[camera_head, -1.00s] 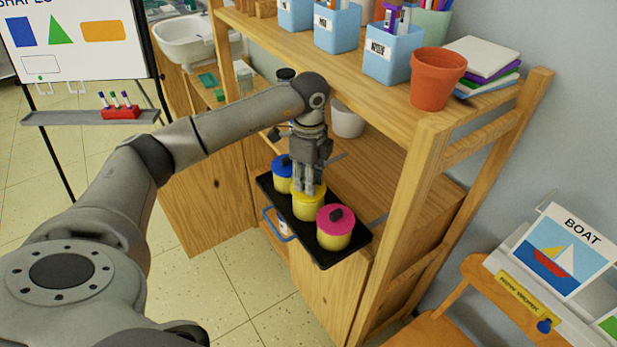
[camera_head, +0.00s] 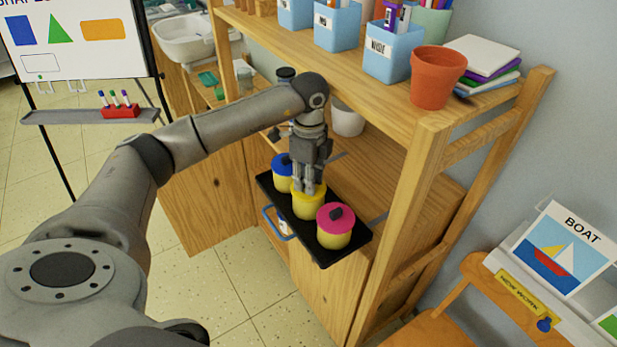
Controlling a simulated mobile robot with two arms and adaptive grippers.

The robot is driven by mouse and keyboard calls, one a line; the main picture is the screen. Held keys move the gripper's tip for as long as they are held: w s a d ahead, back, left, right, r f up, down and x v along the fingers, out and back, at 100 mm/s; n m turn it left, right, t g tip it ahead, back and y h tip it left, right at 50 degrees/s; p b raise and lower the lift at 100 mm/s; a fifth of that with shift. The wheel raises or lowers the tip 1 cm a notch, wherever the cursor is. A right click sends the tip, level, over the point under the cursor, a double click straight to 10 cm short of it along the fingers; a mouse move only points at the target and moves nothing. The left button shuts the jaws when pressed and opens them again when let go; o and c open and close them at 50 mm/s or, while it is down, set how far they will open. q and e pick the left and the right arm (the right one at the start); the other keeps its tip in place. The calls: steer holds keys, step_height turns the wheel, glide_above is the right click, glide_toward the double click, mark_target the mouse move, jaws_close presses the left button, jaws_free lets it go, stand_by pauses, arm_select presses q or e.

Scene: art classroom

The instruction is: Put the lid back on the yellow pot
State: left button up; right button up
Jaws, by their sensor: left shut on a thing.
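The yellow pot (camera_head: 308,208) stands in the middle of a black tray (camera_head: 352,245), between two other pots. Its yellow lid (camera_head: 310,192) is at the top of the pot, and my left gripper (camera_head: 307,189) is shut on it from above. The fingers hide the lid's knob. I cannot tell whether the lid is fully seated, but no clear gap shows. My right gripper is not in view.
A pot with a blue lid (camera_head: 282,172) stands close behind, and one with a pink lid (camera_head: 335,222) close in front. The shelf's wooden post (camera_head: 395,220) rises to the right. A white pot (camera_head: 348,121) sits on the shelf behind my gripper.

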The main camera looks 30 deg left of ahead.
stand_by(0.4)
arm_select(q)
steer(key=o, duration=1.1)
steer(key=o, duration=0.5)
steer(key=shift+r+p, duration=2.7)
steer(key=shift+r, duration=0.8)
jaws_close()
